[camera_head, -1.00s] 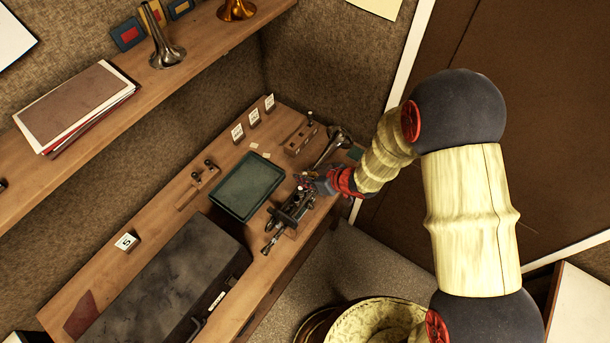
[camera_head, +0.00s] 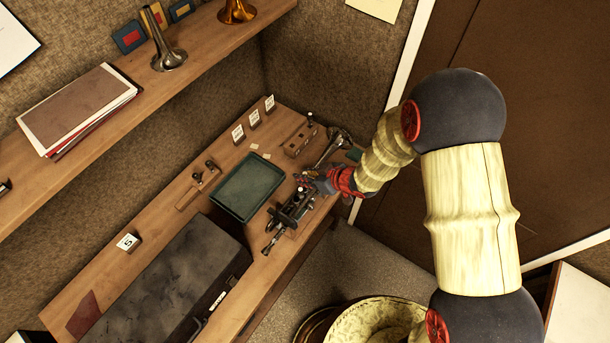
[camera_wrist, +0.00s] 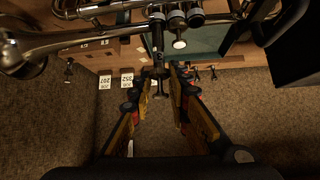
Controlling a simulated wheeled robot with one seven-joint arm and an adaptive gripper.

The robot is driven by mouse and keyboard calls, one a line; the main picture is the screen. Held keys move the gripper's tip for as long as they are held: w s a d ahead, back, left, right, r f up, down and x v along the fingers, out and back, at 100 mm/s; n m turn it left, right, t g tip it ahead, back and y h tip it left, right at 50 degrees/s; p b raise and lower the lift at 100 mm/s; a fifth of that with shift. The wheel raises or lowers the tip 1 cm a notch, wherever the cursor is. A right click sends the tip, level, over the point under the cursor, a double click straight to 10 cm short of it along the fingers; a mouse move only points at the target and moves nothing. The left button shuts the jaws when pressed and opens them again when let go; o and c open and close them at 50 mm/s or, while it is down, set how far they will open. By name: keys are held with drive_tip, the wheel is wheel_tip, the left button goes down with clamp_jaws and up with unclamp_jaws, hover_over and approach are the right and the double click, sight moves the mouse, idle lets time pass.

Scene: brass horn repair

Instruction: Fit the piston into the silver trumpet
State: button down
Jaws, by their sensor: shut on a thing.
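The silver trumpet (camera_head: 287,217) lies on the workbench near its front edge, its bell (camera_head: 341,136) toward the right end. In the wrist view its tubing and valve casings (camera_wrist: 177,18) cross the top. My gripper (camera_head: 322,183) is over the valve part of the trumpet. In the wrist view my gripper (camera_wrist: 161,88) is shut on the piston (camera_wrist: 158,50), a thin dark upright piece between the fingertips. The piston's far end meets the leftmost valve casing in the picture. I cannot tell whether it is inside the casing or only in front of it.
A green tray (camera_head: 222,203) lies beside the trumpet. Wooden blocks (camera_head: 300,139) and (camera_head: 187,200) a second wooden block stand behind, with number cards (camera_head: 254,117). A dark case (camera_head: 165,290) fills the bench's left part. A shelf (camera_head: 110,130) runs above.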

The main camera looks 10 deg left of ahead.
drive_tip(key=shift+r+p, duration=1.2)
drive_tip(key=shift+r, duration=0.25)
idle(1.1)
drive_tip(key=shift+f+b, duration=1.55)
drive_tip(key=shift+f, duration=0.85)
drive_tip(key=c, duration=1.6)
unclamp_jaws()
drive_tip(key=shift+f, duration=0.15)
drive_tip(key=shift+s, duration=0.1)
drive_tip(key=v, duration=1.2)
